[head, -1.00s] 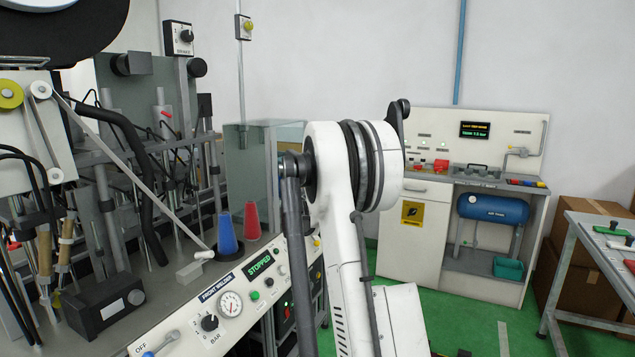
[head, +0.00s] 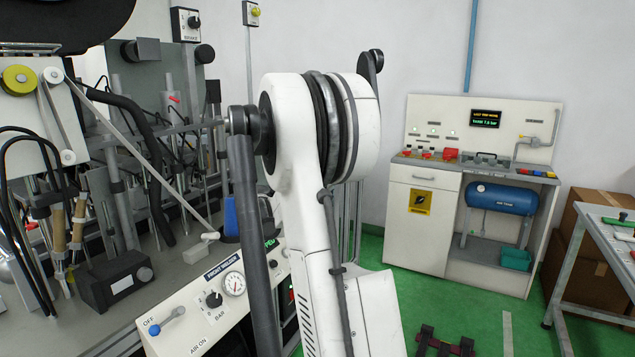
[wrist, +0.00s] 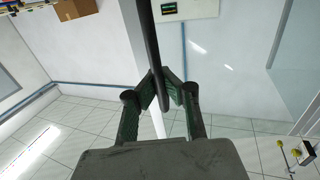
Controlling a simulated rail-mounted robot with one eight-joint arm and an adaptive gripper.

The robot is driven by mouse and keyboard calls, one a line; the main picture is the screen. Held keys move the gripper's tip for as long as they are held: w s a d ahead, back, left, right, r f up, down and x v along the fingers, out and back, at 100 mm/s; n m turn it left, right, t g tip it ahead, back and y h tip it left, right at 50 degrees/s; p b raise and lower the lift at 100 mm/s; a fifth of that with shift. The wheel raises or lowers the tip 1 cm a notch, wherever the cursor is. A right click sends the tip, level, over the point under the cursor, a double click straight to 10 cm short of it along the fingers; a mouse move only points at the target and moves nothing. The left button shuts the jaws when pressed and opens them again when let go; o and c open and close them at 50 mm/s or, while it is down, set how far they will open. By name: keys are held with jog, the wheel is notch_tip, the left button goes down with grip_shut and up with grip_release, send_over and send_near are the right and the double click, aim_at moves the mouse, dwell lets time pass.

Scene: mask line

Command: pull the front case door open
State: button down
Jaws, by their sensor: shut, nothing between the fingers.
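In the wrist view my gripper (wrist: 168,88) is shut, with its dark fingers drawn in towards each other. A thin dark bar (wrist: 148,40) runs down the picture to the fingertips; I cannot tell whether it touches them. A clear pane (wrist: 292,70) with a pale edge stands at the right of that view, apart from the fingers; I cannot tell whether it is the front case door. In the head view my arm covers the middle, and neither the gripper nor a case door can be made out there.
A cabinet (head: 423,218) with a blue tank (head: 502,198) stands at the back right. A grey-framed table (head: 603,245) is far right. Green floor between is mostly open.

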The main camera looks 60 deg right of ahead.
jog(key=shift+a, duration=0.15)
jog(key=c, duration=2.5)
grip_release()
jog(key=o, duration=0.7)
jog(key=v, duration=1.2)
